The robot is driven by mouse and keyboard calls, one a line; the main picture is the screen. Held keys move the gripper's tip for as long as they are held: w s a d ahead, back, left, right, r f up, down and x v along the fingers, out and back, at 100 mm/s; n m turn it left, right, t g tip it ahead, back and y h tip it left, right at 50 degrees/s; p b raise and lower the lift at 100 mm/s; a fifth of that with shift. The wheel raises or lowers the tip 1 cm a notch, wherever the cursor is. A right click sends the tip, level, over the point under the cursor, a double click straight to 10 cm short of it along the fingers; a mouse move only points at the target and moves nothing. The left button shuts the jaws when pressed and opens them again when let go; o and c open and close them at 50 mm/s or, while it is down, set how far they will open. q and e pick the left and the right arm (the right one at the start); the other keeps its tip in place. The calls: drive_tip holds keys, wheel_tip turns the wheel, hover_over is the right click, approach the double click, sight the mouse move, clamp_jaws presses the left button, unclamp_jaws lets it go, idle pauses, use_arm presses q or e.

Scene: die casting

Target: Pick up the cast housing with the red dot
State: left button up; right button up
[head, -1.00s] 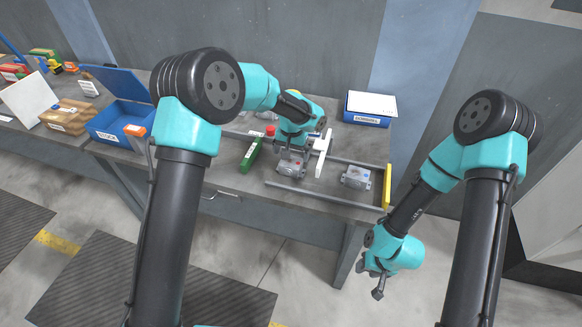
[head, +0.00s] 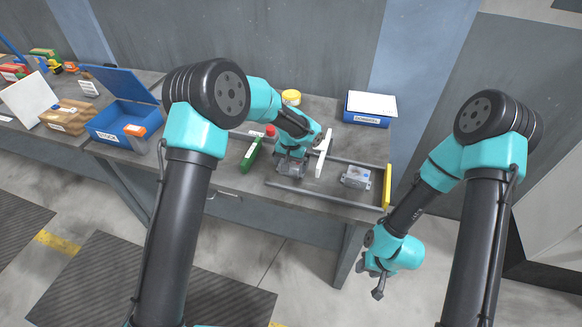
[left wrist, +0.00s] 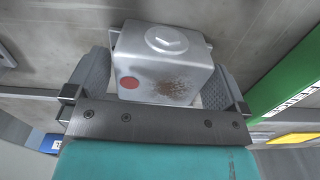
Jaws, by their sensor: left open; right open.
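The grey cast housing with the red dot (left wrist: 165,60) fills the middle of the left wrist view, with a hex boss on top and a brown patch beside the dot. My left gripper (left wrist: 160,85) is open, with one finger on each side of the housing; I cannot tell whether they touch it. In the head view the left gripper (head: 291,158) is down at this housing (head: 291,171) and partly hides it. A second grey housing (head: 356,177) with a bluish mark stands to the right. My right gripper (head: 373,278) is open and empty, off the table's front.
A green labelled bar (head: 250,155) lies left of the housing and a white bar (head: 324,153) right of it. Grey rails run front and back, with a yellow end piece (head: 387,187). A blue bin (head: 122,122) and blue box (head: 369,109) stand farther off.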

use_arm(q)
drive_tip(key=c, duration=1.1)
drive_tip(key=shift+r, duration=0.1)
drive_tip(key=shift+r, duration=0.85)
wheel_tip(320, 180, up, 2)
drive_tip(key=s, duration=1)
drive_tip(key=s+r, duration=0.1)
drive_tip(key=s, duration=0.5)
drive_tip(key=shift+d+r, duration=0.1)
drive_tip(key=shift+d, duration=0.25)
